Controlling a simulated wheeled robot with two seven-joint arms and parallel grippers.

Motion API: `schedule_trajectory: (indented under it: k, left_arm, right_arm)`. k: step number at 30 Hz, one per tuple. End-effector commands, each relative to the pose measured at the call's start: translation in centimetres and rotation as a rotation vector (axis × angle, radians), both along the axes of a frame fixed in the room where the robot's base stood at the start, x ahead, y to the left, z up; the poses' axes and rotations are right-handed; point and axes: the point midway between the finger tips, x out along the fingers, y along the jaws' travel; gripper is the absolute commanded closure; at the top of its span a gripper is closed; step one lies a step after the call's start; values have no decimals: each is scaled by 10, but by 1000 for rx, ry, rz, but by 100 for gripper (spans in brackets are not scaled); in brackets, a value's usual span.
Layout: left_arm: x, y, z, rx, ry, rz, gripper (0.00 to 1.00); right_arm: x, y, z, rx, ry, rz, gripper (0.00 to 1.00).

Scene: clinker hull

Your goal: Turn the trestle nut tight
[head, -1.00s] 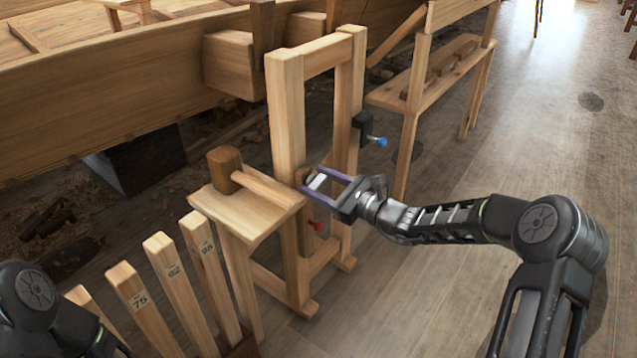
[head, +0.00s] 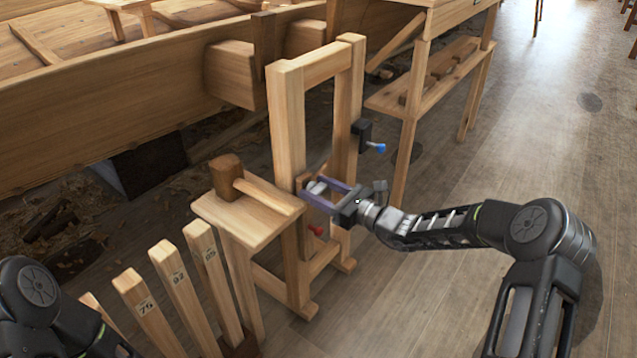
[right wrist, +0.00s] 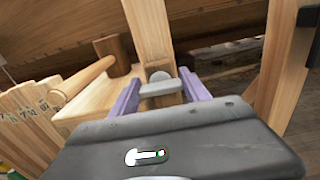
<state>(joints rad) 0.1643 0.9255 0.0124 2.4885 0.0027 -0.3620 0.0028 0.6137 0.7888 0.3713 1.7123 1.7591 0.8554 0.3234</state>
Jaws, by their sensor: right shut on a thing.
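The wooden trestle (head: 289,125) stands upright in the middle of the head view. The trestle nut (head: 317,187) is a light grey bar-shaped piece at the trestle's near post. In the right wrist view the nut (right wrist: 160,88) shows a crosswise bar and a rounded end, in front of a dark wooden block on the post. My right gripper (head: 323,193) has its purple fingers on either side of the nut and is shut on it. The fingers also show in the right wrist view (right wrist: 160,94). My left gripper is out of view; only arm links show at lower left.
A mallet (head: 225,174) lies on a small wooden stand (head: 238,219) left of the trestle. Numbered wooden stakes (head: 175,285) stand at lower left. A blue-handled clamp (head: 364,134) sits on the far post, and a red handle (head: 315,230) lies below the nut.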

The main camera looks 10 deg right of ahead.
Motion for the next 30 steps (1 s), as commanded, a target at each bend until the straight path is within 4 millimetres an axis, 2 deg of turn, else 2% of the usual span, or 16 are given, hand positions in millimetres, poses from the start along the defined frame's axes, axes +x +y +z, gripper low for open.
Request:
schedule_trajectory:
  k: [1,6,15,21,30]
  left_arm:
    - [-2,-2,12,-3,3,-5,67]
    - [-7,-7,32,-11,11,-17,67]
    - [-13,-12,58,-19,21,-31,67]
    - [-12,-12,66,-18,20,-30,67]
    - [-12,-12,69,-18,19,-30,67]
  right_arm:
    - [0,0,5,27,25,0,86]
    - [0,-1,5,140,118,-1,86]
    - [1,-2,2,318,267,-1,86]
    - [1,-3,0,393,328,-2,86]
    - [1,-2,-2,428,358,-1,86]
